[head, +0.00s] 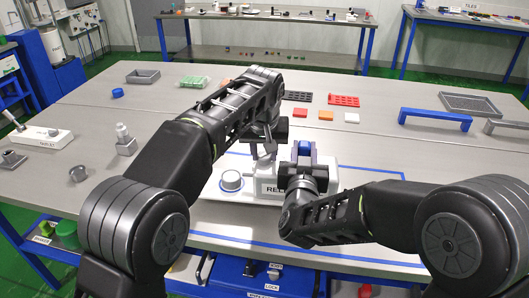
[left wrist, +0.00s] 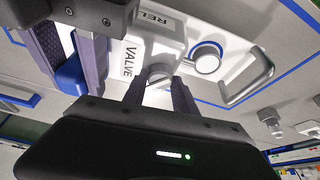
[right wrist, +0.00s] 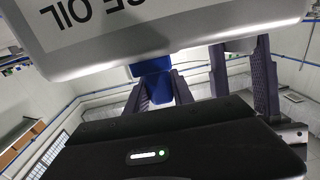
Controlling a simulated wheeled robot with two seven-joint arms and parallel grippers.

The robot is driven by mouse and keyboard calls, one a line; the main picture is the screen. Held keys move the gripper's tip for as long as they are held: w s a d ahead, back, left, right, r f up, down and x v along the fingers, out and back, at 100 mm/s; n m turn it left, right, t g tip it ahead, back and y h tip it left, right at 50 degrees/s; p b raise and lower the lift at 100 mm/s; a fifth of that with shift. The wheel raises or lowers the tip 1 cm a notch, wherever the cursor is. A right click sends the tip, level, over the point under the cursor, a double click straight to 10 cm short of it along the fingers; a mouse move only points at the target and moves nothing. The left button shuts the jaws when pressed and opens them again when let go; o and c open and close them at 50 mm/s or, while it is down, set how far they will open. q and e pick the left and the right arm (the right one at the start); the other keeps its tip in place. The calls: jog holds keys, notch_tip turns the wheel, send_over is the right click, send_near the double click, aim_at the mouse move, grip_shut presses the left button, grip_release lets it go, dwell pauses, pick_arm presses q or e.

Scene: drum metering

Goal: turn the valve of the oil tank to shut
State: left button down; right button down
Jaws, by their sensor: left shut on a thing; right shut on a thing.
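The white oil tank (head: 268,188) sits at the middle front of the table, its label partly hidden by my right arm. My left gripper (head: 263,150) reaches down over the tank. In the left wrist view its fingers are shut on a grey part (left wrist: 160,72) beside the VALVE lettering, which looks like the valve. My right gripper (head: 304,155) is right beside it, shut on a blue block-like part (head: 304,147) at the tank. The blue part also shows in the right wrist view (right wrist: 155,82), close to the tank's wall (right wrist: 190,30). The valve's exact angle is hidden.
A small grey block with a white-topped fitting (head: 125,140) is further left.

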jog(key=shift+r, duration=0.2)
pick_arm(q)
jog(key=m+h, duration=0.1)
jog(key=m, duration=0.1)
jog(key=m+h, duration=0.1)
jog(key=m, duration=0.2)
jog(key=shift+w+a, duration=0.1)
jog(key=shift+a, duration=0.1)
jog(key=m, duration=0.2)
jog(key=m+g+h, duration=0.1)
jog(key=m, duration=0.1)
jog(key=shift+m+g, duration=0.3)
jog(key=shift+m, duration=0.1)
jog(key=c, duration=1)
grip_release()
jog(key=shift+r, duration=0.1)
jog(key=v, duration=0.7)
jog(key=shift+a, duration=0.25)
jog(key=shift+w+r, duration=0.1)
